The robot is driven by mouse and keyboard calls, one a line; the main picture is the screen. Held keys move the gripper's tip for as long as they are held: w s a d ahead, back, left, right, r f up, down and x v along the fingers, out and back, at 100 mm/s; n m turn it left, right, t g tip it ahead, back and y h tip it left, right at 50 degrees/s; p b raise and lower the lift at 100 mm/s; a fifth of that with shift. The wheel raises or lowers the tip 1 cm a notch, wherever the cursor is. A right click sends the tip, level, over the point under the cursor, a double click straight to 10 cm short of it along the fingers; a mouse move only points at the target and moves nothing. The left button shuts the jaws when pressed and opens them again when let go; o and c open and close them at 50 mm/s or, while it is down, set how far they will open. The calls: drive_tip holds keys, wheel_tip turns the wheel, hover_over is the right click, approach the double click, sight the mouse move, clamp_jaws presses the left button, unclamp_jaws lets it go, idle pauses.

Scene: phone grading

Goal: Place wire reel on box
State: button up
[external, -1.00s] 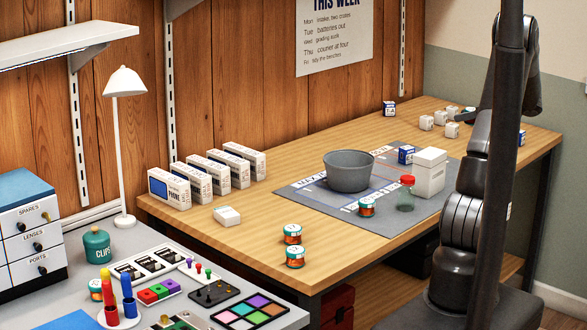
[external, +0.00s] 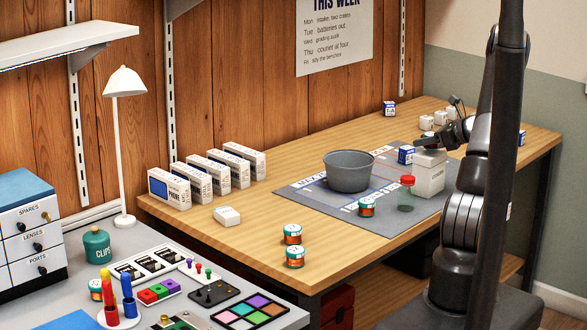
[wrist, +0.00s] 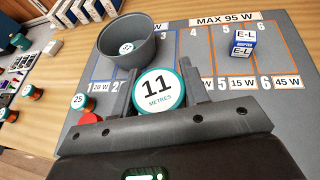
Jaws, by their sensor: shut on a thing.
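A wire reel (wrist: 158,90) with a teal rim and a white face marked "11 METRES" sits between my two fingers in the wrist view. My gripper (wrist: 160,85) is shut on it. In the external view my gripper (external: 424,143) is low over the top of a white box (external: 430,175) on the grey mat. I cannot tell whether the reel touches the box. The box is hidden behind my gripper in the wrist view.
A grey bowl (external: 349,172) with a reel inside, a red-lidded jar (external: 406,194), a blue adapter box (external: 406,154) and another reel (external: 366,206) stand on the mat (external: 300,193). Two reels (external: 293,246) are near the front edge. Phone boxes (external: 169,189) line the back.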

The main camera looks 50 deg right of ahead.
drive_tip(key=shift+f, duration=0.6)
drive_tip(key=shift+f, duration=0.15)
drive_tip(key=o, duration=1)
drive_tip(key=shift+c, duration=0.2)
